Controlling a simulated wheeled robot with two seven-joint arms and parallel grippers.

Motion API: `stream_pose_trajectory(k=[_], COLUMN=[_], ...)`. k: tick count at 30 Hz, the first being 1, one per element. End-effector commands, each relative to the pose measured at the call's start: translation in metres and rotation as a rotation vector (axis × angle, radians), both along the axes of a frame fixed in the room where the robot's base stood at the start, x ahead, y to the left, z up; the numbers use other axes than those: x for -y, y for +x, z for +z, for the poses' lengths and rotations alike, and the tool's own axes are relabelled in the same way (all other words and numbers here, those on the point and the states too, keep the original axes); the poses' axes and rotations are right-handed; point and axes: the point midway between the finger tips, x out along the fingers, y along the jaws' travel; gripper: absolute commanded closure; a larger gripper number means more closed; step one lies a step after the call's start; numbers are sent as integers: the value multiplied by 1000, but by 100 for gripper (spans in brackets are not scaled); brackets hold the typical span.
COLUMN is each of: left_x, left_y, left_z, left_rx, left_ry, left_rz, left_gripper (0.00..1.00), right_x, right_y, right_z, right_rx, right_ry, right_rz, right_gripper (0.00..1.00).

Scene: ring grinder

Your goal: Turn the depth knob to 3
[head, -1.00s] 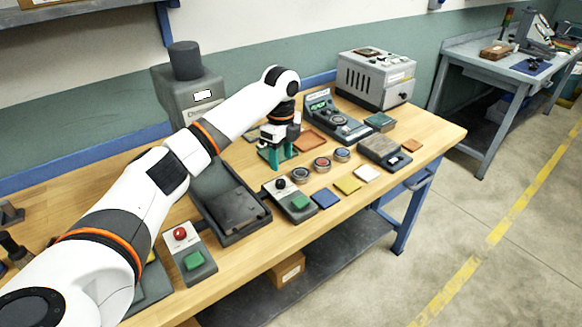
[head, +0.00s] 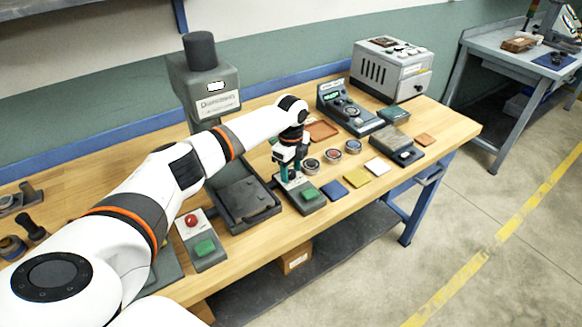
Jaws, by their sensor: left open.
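A small control box (head: 316,207) with a pale top plate and a green button (head: 309,194) stands near the table's front edge, right of the dark press base. In the earlier view it carries a black knob on its back part; now my gripper covers that spot. My left gripper (head: 289,176) points down with open teal fingers over the back of this box, at the knob's place. I cannot tell whether the fingers touch the knob, and its setting is too small to read. My right gripper is out of view.
The grey press (head: 205,75) stands behind my forearm. A second box with a red button (head: 191,220) sits to the left. Three round tins (head: 332,155) and coloured tiles (head: 357,177) lie close to the right. A grey machine (head: 392,70) stands at the back right.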

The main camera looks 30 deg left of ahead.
Motion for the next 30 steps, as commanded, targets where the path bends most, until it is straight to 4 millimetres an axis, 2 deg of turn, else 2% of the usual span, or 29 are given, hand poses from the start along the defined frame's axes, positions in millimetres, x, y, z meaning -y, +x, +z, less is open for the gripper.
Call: stream_pose_trajectory(k=[7,8,15,16,23,30], left_x=[0,0,0,0,0,1], left_y=[0,0,0,0,0,0], left_z=[-1,-1,-1,-1,0,3], left_rx=[0,0,0,0,-1,-1], left_ry=[0,0,0,0,-1,-3], left_rz=[0,0,0,0,21,133], left_gripper=[51,55,94,96,96,96], right_x=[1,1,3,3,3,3], right_y=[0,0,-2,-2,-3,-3], right_z=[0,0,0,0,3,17], right_rx=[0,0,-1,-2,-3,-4], right_ry=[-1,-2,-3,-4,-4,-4], right_rz=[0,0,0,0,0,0], right_gripper=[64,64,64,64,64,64])
